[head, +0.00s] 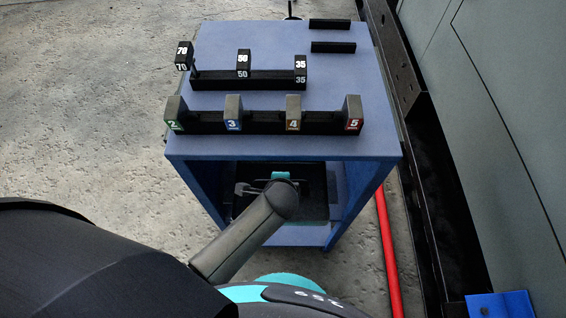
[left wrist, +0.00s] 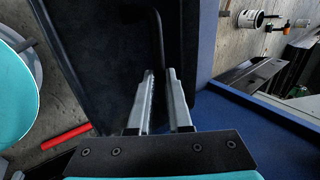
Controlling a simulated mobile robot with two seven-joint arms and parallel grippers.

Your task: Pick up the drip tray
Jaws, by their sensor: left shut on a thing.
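The drip tray (head: 317,206) is a black, shallow tray inside the lower opening of the blue table, partly hidden by my left arm. In the left wrist view the tray (left wrist: 90,55) fills the upper left, with a thin black bar handle (left wrist: 158,35) along its right part. My left gripper (left wrist: 160,76) is shut on this handle, with a finger on each side of it. In the head view the left gripper (head: 247,188) is small and dark against the tray. Whether the tray touches the shelf is unclear. My right gripper is not in view.
A red pipe (head: 387,250) runs on the floor at right, beside a grey wall (head: 510,130). Concrete floor is clear at left.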

